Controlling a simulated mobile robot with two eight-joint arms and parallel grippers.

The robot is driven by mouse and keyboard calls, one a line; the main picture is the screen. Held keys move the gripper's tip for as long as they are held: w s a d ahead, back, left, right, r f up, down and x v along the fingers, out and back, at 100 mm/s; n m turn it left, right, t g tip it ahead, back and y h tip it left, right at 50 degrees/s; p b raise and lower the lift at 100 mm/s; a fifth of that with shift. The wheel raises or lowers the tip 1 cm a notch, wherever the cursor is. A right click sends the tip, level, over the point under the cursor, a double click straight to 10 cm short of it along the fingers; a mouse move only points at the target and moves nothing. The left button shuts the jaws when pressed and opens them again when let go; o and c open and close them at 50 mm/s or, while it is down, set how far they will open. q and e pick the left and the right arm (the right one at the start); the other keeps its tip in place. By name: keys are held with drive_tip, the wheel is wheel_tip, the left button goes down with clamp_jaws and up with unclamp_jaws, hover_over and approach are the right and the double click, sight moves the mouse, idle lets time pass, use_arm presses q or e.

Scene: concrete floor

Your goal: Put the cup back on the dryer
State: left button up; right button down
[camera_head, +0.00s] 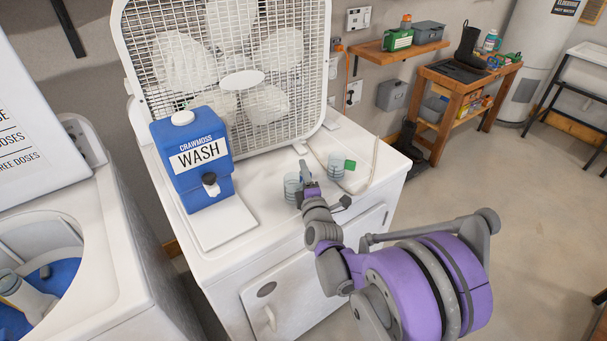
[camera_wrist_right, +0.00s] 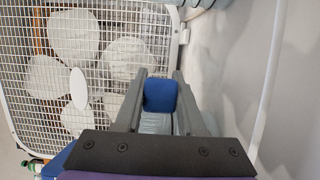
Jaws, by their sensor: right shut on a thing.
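The white dryer (camera_head: 250,229) stands in the middle of the head view, with a flat top and a closed front door. A pale blue, clear ribbed cup (camera_head: 292,187) shows at my right gripper (camera_head: 306,180), over the dryer top. In the right wrist view the right gripper (camera_wrist_right: 161,98) has the clear cup (camera_wrist_right: 155,123) between its fingers, with a solid blue part (camera_wrist_right: 160,95) just beyond. The gripper is shut on the cup. I cannot tell whether the cup touches the dryer top. My left gripper is not in view.
A box fan (camera_head: 240,78) and a blue wash jug (camera_head: 192,158) stand on the dryer. A second clear cup (camera_head: 336,166) and a green piece (camera_head: 350,164) are right of my gripper. An open washer (camera_head: 110,240) stands left. A wooden bench (camera_head: 468,90) stands beyond free floor.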

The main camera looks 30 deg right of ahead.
drive_tip(key=shift+f, duration=0.15)
drive_tip(key=c, duration=0.5)
unclamp_jaws()
drive_tip(key=b+v, duration=0.1)
drive_tip(key=v, duration=1.1)
drive_tip(key=shift+b, duration=0.35)
